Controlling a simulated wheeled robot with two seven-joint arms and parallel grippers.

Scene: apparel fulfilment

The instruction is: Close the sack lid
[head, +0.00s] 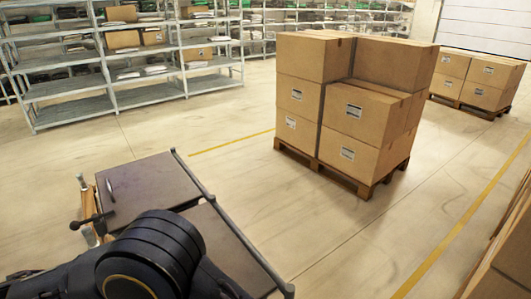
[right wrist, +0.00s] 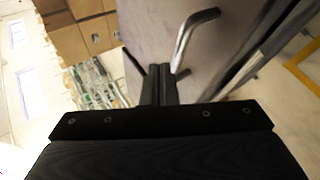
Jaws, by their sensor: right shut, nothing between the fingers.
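The sack lid (head: 150,190), a flat grey-brown panel with a small handle (head: 110,188), is at the lower left of the head view. Beside it is a second similar panel (head: 225,243), partly covered by my dark arm. In the right wrist view the panel (right wrist: 160,25) fills the upper middle, with its bent metal handle (right wrist: 194,35). My right gripper (right wrist: 160,75) is shut and empty, its fingertips close to the handle, which lies just to their right; I cannot tell whether they touch. My left gripper is not seen. The sack's inside is hidden.
A metal rail (head: 235,222) runs along the panels' right side. A pallet (head: 365,187) of stacked cardboard boxes (head: 362,110) stands in the middle. Shelving (head: 70,88) lines the back left. More boxes stand at the right edge (head: 500,262). The floor between is clear.

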